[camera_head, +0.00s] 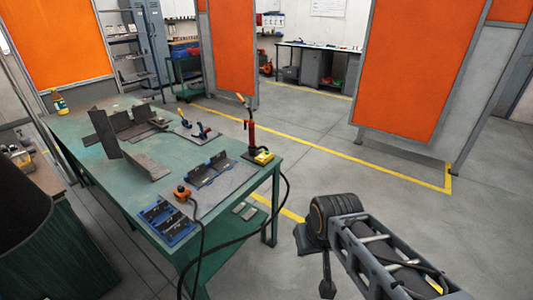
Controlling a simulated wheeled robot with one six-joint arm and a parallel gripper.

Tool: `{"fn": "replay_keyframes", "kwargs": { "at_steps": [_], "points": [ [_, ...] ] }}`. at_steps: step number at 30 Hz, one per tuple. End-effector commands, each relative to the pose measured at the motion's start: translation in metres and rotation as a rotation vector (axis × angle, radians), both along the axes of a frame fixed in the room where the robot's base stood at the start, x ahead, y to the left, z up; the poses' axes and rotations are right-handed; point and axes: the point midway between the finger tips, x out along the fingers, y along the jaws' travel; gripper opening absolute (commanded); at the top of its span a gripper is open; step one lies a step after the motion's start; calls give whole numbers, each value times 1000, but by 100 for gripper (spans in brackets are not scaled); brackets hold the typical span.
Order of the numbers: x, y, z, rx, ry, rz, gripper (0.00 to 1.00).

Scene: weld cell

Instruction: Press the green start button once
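A small yellow box (264,157) sits at the right corner of the green table, beside a red upright tool with a dark base. A small orange device (182,194) with a black cable stands near the table's front edge. I cannot make out a green button on either; they are too small to tell. My gripper (327,288) hangs at the end of my dark arm in the lower right, apart from the table and right of it. Its fingers are too dark and small to show whether they are open.
The green table (115,180) carries steel angle plates (148,165), clamps (199,131) and blue trays (166,222). A black cable (287,195) loops down past the table's right side. Orange screens (415,65) stand behind. The grey floor between table and screens is clear.

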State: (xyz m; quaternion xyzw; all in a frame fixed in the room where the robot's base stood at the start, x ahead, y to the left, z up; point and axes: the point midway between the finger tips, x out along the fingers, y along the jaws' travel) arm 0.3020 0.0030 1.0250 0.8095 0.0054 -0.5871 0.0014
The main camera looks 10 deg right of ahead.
Motion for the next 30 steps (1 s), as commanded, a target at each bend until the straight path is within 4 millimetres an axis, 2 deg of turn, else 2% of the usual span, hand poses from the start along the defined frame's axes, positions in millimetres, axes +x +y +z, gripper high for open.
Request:
{"fn": "replay_keyframes", "kwargs": {
  "at_steps": [1, 13, 30],
  "points": [
    [0, 0, 0, 0, 0, 0, 37],
    [0, 0, 0, 0, 0, 0, 0],
    [0, 0, 0, 0, 0, 0, 0]
  ]
}}
